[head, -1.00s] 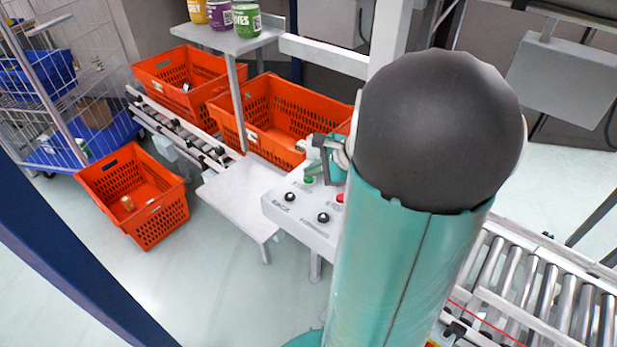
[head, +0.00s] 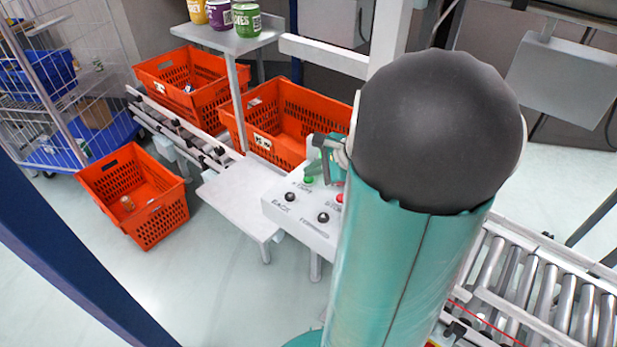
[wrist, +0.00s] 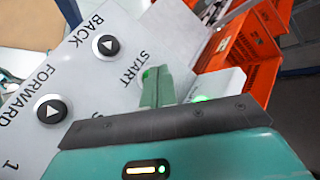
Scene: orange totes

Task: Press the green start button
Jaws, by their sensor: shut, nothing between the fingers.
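The green start button (head: 308,180) sits on the white control panel (head: 275,207), beside my arm in the head view. In the wrist view the green button (wrist: 147,74) shows beside the START label, partly hidden by my fingertips. My gripper (wrist: 157,82) is shut and empty, its green fingers pointing down at the panel. Its tips overlap the button's edge; I cannot tell whether they touch it. In the head view my gripper (head: 325,172) is just right of the button, partly hidden by my arm.
Black BACK (wrist: 106,45) and FORWARD (wrist: 51,109) buttons lie nearby on the panel. A red button (head: 340,197) is partly hidden by my arm. Orange totes (head: 275,125) and (head: 185,85) stand on the roller conveyor behind. Another tote (head: 150,215) is lower left.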

